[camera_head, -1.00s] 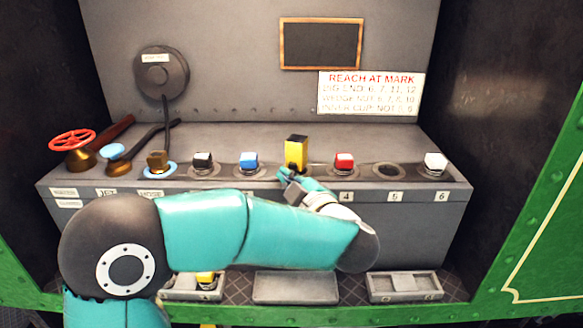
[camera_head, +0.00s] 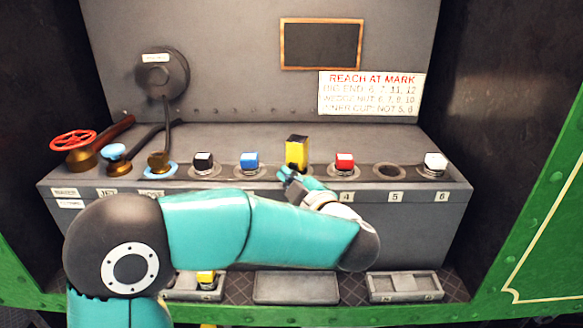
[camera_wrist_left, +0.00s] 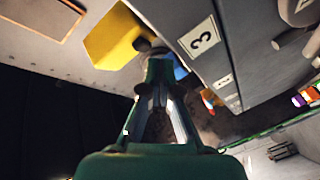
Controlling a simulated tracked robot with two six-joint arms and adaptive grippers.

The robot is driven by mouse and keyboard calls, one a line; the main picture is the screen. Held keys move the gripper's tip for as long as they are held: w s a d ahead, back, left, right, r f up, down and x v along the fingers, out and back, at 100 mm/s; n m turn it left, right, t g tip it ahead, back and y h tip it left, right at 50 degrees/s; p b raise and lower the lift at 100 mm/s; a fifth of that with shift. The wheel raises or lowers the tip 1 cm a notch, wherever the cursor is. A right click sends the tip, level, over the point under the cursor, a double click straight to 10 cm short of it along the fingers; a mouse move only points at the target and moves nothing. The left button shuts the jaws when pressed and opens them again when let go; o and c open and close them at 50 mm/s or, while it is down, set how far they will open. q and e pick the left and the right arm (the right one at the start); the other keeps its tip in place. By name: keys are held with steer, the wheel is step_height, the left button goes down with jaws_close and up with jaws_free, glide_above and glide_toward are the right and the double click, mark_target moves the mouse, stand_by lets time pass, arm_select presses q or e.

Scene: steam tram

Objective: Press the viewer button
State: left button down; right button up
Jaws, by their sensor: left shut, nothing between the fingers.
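A row of coloured buttons or blocks stands on the grey console (camera_head: 260,225): black (camera_head: 203,160), blue (camera_head: 249,160), a taller yellow one (camera_head: 297,150), red (camera_head: 344,160) and white (camera_head: 435,161). I cannot tell from a label which is the viewer button. My left gripper (camera_head: 287,173) is shut and empty at the front foot of the yellow block. In the left wrist view its fingertips (camera_wrist_left: 160,66) are beside the yellow block (camera_wrist_left: 113,38), near the label 3 (camera_wrist_left: 201,38); whether they touch is unclear. My right gripper is out of view.
A red valve wheel (camera_head: 73,140) and levers stand at the console's left. An empty round socket (camera_head: 389,171) lies between red and white. A sign (camera_head: 370,93) and a dark framed panel (camera_head: 321,43) are on the back wall. Trays (camera_head: 296,288) lie below.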

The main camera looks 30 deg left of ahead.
arm_select(q)
steer(key=shift+w+a, duration=0.1)
steer(key=shift+w, duration=0.15)
steer(key=shift+w, duration=0.45)
stand_by(0.6)
steer(key=shift+s, duration=0.9)
steer(key=s, duration=0.2)
steer(key=s+d+b, duration=0.1)
steer(key=s, duration=0.1)
steer(key=s+b, duration=0.1)
steer(key=shift+s+d, duration=0.25)
steer(key=shift+s, duration=0.15)
stand_by(0.5)
